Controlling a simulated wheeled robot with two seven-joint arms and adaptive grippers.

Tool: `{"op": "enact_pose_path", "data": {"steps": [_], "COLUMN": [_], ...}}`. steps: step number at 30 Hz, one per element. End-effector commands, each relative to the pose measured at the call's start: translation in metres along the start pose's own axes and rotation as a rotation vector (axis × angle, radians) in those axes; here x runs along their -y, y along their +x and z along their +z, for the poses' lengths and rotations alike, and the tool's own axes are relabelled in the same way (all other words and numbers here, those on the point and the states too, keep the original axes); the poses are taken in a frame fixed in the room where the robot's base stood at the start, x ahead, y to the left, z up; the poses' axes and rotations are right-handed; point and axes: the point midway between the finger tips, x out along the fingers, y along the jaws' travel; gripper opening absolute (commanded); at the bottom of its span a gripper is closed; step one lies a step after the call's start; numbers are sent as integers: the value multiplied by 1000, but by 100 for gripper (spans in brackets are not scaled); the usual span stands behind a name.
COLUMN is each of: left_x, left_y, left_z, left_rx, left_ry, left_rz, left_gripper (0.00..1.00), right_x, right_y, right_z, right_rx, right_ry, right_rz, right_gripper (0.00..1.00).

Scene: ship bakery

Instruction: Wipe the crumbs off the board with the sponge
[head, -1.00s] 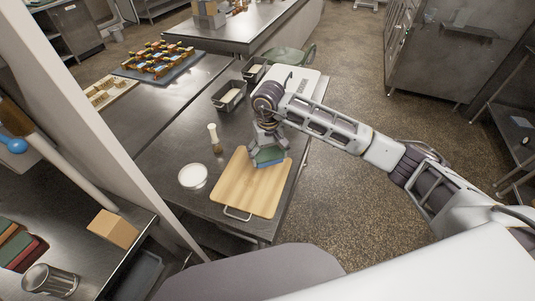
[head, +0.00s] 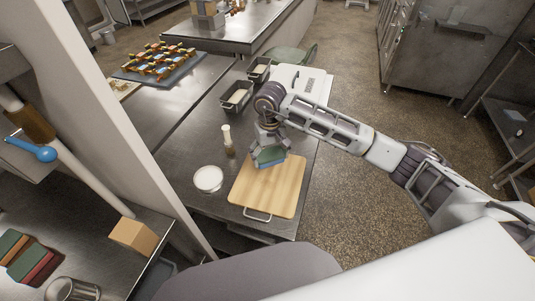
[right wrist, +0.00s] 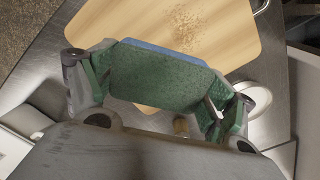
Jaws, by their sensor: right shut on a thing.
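My right gripper (head: 268,148) is shut on the green sponge (head: 268,157), which has a blue layer on its far side. The sponge is at the back edge of the pale wooden board (head: 266,192); I cannot tell whether it touches the board. The right wrist view shows the sponge (right wrist: 160,75) between the two fingers, covering part of the board (right wrist: 115,20). A patch of tan crumbs (right wrist: 188,22) lies on the board beyond the sponge, near the metal handle. In the head view the crumbs are too faint to make out. My left gripper is not in view.
A white bowl (head: 208,179) and a small pale-topped bottle (head: 228,140) stand left of the board on the steel counter. Dark tins (head: 236,97) stand behind. A slanting pale post (head: 135,130) rises at the left. The floor right of the counter is open.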

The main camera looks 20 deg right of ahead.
Motion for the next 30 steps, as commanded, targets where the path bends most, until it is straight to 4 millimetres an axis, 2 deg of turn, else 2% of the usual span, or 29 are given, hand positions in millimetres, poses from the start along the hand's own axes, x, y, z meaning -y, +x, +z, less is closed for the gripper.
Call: {"op": "enact_pose_path", "data": {"steps": [20,30], "left_x": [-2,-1], "left_y": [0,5], "left_z": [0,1], "left_rx": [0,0], "left_ry": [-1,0], "left_rz": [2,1], "left_gripper": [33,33], "right_x": [-2,-2], "right_y": [2,19], "right_z": [2,3], "right_rx": [0,1], "right_ry": [-14,-14], "right_rz": [0,0], "right_gripper": [65,65]}}
